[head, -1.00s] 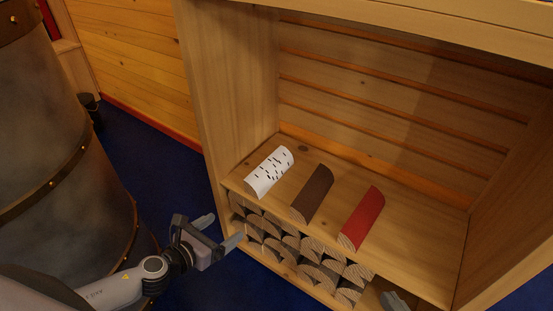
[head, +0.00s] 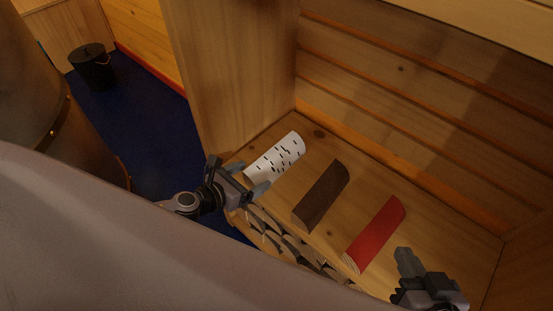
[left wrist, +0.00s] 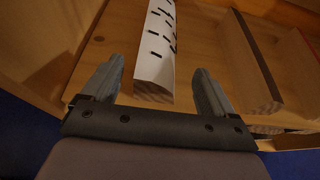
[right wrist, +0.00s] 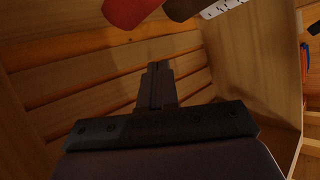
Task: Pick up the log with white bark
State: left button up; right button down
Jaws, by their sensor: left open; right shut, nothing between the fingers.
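The log with white bark (head: 277,157) has black dashes and lies on the wooden shelf at the left of a row of three logs. My left gripper (head: 252,183) is open at its near end. In the left wrist view the white log (left wrist: 155,52) has its near end between the two open fingers (left wrist: 155,88), with gaps on both sides. My right gripper (head: 412,268) is shut and empty, right of the red log. In the right wrist view its closed fingers (right wrist: 157,85) show, and part of the white log (right wrist: 222,8) shows at the top.
A brown log (head: 321,195) and a red log (head: 375,234) lie right of the white one on the shelf (head: 345,150). Stacked split logs (head: 285,238) fill the space below. The cabinet's left wall (head: 235,80) stands close. A black bucket (head: 92,68) is on the floor.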

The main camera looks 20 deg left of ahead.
aim_at(262, 171)
pick_arm(q)
jog(key=shift+b+x, duration=0.7)
jog(key=shift+x, duration=1.9)
jog(key=shift+f, duration=0.1)
jog(key=c, duration=1.2)
jog(key=shift+c, duration=0.8)
